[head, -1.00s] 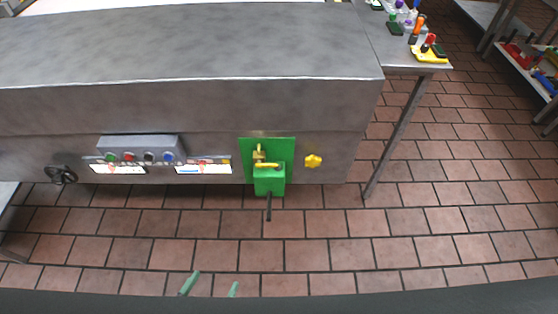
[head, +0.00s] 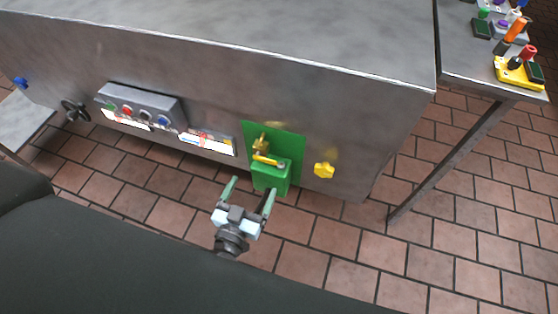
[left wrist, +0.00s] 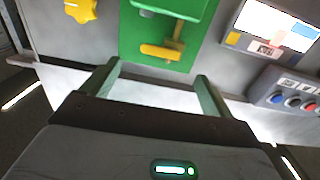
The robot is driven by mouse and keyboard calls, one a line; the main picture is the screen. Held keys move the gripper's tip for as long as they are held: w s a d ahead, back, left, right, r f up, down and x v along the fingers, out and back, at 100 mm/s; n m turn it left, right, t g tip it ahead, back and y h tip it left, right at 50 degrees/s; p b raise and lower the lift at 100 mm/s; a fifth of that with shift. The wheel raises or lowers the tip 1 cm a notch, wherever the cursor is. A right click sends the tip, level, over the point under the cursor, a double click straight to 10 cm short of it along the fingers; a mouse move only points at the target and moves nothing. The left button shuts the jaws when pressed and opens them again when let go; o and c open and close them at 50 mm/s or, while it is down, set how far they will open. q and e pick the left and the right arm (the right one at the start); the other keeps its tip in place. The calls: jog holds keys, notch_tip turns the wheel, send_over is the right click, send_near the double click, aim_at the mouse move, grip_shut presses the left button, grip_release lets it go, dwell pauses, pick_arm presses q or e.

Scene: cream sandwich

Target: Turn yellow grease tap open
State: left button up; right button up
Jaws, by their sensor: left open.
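A brass tap (head: 261,143) with a yellow lever handle (head: 265,160) sits on a green panel (head: 287,140) on the front of the grey metal machine. A green box (head: 270,181) is just below it. The lever lies roughly level and also shows in the left wrist view (left wrist: 160,52). A yellow star-shaped knob (head: 324,170) is to the right of the panel, and at the upper left of the left wrist view (left wrist: 81,9). My left gripper (head: 249,190) is open and empty, in front of the panel, apart from the lever. My right gripper is out of view.
A grey box with coloured buttons (head: 143,104) and a black handwheel (head: 75,110) are on the machine's front to the left. A metal side table (head: 463,75) with small coloured items stands at the right. The tiled floor (head: 330,240) before the machine is clear.

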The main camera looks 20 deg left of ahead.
aim_at(265, 161)
pick_arm(q)
jog(key=w, duration=0.8)
jog(key=shift+w+d+b, duration=0.2)
jog(key=shift+b, duration=0.1)
jog(key=shift+c, duration=0.6)
jog(key=c, duration=0.9)
jog(key=shift+o, duration=0.2)
